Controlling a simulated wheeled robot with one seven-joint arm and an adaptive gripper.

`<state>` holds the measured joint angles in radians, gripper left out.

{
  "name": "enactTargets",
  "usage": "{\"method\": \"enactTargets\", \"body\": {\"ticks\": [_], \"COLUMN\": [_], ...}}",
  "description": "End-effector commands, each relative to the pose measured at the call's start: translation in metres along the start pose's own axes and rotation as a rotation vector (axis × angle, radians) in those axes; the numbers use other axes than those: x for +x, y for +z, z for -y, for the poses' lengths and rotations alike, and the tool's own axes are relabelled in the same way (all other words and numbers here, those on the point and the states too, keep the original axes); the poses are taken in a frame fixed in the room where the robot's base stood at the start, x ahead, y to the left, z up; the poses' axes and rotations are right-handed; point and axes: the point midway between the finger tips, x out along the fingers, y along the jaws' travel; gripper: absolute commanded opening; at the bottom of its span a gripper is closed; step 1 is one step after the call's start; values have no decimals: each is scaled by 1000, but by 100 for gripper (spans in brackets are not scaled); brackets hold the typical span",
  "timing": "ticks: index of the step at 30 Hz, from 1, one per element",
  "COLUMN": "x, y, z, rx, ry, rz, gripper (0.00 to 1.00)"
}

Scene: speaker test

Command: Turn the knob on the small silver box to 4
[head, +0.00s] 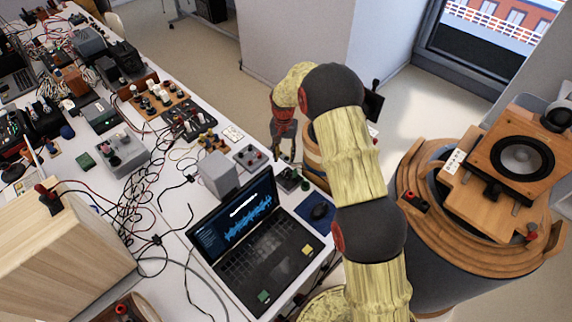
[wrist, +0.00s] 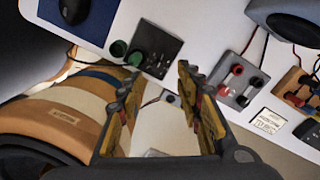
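No small silver box with a numbered scale is clear enough to name with certainty. A small grey box with red and black knobs or terminals (head: 250,157) is on the white table and also shows in the wrist view (wrist: 239,82). A dark square box with a round black knob (wrist: 158,48) lies above the fingers in the wrist view; no numbers are readable. My gripper (head: 286,152) is over the table's right edge near these boxes. In the wrist view my gripper (wrist: 154,82) has its fingers wide apart with nothing gripped.
A laptop (head: 265,250), a larger grey box (head: 218,175) and a mouse (head: 320,211) on a blue mat (head: 307,205) are close by. A round wooden stand is beside the table edge in the wrist view (wrist: 65,118). Cables cover the table's left part.

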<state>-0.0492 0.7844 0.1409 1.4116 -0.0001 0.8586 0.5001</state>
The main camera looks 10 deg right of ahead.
Motion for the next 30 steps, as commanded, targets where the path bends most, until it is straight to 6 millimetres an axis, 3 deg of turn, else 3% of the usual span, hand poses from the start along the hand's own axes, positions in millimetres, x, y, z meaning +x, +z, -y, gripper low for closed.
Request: {"method": "enactTargets", "body": {"ticks": [12, 21, 30], "x": [19, 21, 24], "y": [-7, -11, -13], "z": [-11, -9, -8], "rx": [785, 1330, 1543], "ry": [-13, -45, -56], "rz": [-9, -19, -17], "gripper": [36, 36, 36]}}
